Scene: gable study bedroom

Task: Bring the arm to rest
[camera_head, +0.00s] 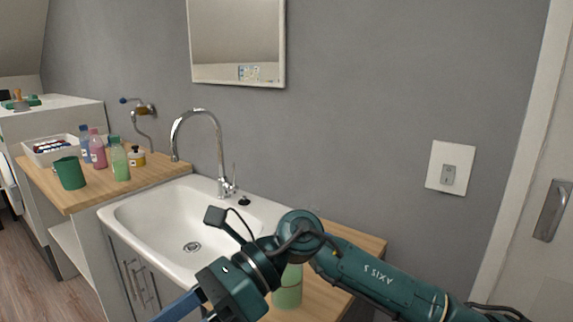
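My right arm comes in from the lower right and reaches across the wooden counter to the front of the sink. Its gripper (182,306) is at the bottom edge, near the front of the sink cabinet. Only a blue finger part shows and the tips are cut off, so I cannot tell whether it is open or holds anything. My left gripper is not in view.
A white sink (140,212) with a chrome faucet (219,150) lies behind my arm. A light green container (288,290) stands close behind the arm, partly hidden. Several bottles, a dark green cup (70,173) and a white tray (34,155) stand on the left counter.

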